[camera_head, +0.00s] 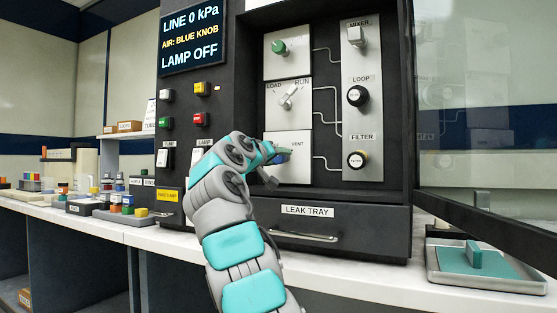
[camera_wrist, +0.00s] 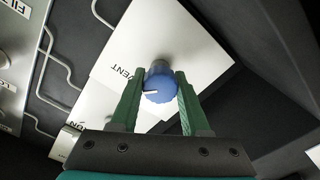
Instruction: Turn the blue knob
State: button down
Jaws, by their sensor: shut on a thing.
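The blue knob (camera_wrist: 160,84) sits on the white VENT plate (camera_wrist: 190,50) in the wrist view, with a white pointer mark on its face. My gripper (camera_wrist: 158,88) has its two green fingers on either side of the knob, shut on it. In the head view my gripper (camera_head: 276,154) reaches the VENT plate (camera_head: 297,168) at the lower left of the panel, and the knob is mostly hidden behind it. The display (camera_head: 191,36) reads "LINE 0 kPa", "AIR: BLUE KNOB" and "LAMP OFF".
A green knob (camera_head: 279,47) and a LOAD/RUN selector (camera_head: 290,96) are above the VENT plate. The MIXER switch (camera_head: 356,36), LOOP knob (camera_head: 358,96) and FILTER knob (camera_head: 357,159) are on the right. The leak tray (camera_head: 300,236) is below. A glass door (camera_head: 490,110) stands open at right.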

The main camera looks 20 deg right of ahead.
jog(key=shift+f+m, duration=0.1)
jog(key=shift+m, duration=0.4)
jog(key=shift+c, duration=1.9)
grip_release()
jog(key=shift+a, duration=0.1)
jog(key=b+v, duration=0.2)
jog(key=v, duration=0.5)
jog(key=shift+s+a+b, duration=0.2)
jog(key=shift+s+b, duration=0.05)
jog(key=shift+b, duration=0.1)
